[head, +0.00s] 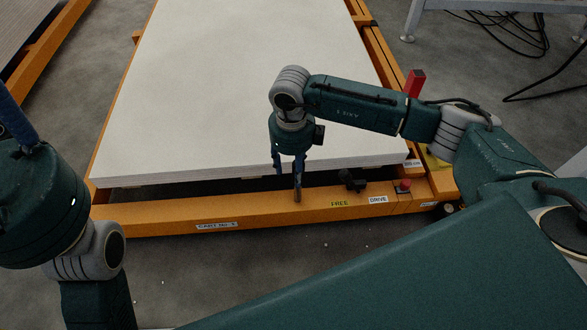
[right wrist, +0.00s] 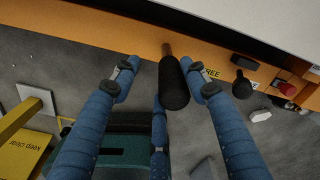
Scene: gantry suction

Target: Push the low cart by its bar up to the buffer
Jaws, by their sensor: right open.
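The low cart (head: 260,211) is an orange frame carrying a thick pale board (head: 230,90). Its near rail has labels reading CART NO. 3, FREE and DRIVE. My right gripper (head: 288,168) points down at this rail, left of the FREE label. In the right wrist view my right gripper (right wrist: 162,78) is open, with a black handle (right wrist: 174,88) on a brown stem between its spread fingers. I cannot tell whether a finger touches it. My left gripper (head: 15,118) shows only a blue finger at the left edge. I cannot make out a buffer.
A black knob (head: 350,180) and a red button (head: 403,185) sit on the rail's right part. A red block (head: 414,83) stands at the cart's right side. Cables (head: 520,35) lie at top right. Another orange frame (head: 45,50) is at top left.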

